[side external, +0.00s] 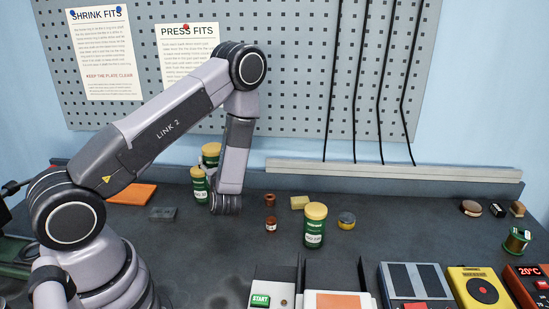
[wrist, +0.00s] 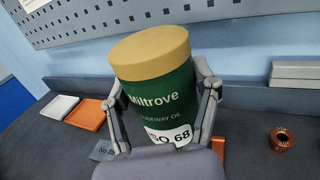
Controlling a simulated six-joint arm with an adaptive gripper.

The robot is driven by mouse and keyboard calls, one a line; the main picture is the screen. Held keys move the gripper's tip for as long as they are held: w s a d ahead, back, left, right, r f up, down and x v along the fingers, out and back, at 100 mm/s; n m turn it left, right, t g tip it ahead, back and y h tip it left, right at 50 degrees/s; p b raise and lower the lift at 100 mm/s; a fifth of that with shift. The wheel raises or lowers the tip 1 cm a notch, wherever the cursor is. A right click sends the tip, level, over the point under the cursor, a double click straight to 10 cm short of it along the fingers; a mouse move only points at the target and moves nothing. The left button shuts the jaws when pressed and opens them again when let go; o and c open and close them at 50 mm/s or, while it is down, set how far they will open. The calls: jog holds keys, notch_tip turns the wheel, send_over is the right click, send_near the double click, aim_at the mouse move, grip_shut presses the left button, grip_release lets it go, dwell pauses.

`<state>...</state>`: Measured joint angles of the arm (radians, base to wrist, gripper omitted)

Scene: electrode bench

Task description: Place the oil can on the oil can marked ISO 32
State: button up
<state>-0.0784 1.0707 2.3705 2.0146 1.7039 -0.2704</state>
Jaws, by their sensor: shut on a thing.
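My gripper (wrist: 160,96) is shut on a green oil can (wrist: 152,88) with a yellow lid, a finger on each side. Its label reads Miltrove, slideway oil, ISO 68. The can is tilted in the wrist view and its bottom is hidden. In the side view, two green cans show beside my wrist: an upper can (side external: 211,150), partly hidden, which seems to be the held one, and a lower can (side external: 200,186). Whether these two touch I cannot tell. A third green can (side external: 315,226) stands upright to the right. Labels in the side view are too small to read surely.
An orange pad (side external: 132,193) and a grey block (side external: 163,214) lie left of my wrist. Devices line the front right. A pegboard (side external: 300,70) stands behind.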

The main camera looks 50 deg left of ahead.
jog(key=a+r+n+g, duration=0.2)
jog(key=a+r, duration=0.5)
jog(key=a, duration=0.5)
jog(key=shift+y, duration=0.4)
jog(key=f, duration=0.7)
jog(key=shift+w+a+f, duration=0.1)
jog(key=shift+w+a, duration=0.05)
jog(key=shift+w, duration=0.1)
jog(key=shift+f, duration=0.1)
jog(key=o, duration=1.2)
jog(key=shift+f, duration=0.15)
jog(key=shift+o, duration=0.2)
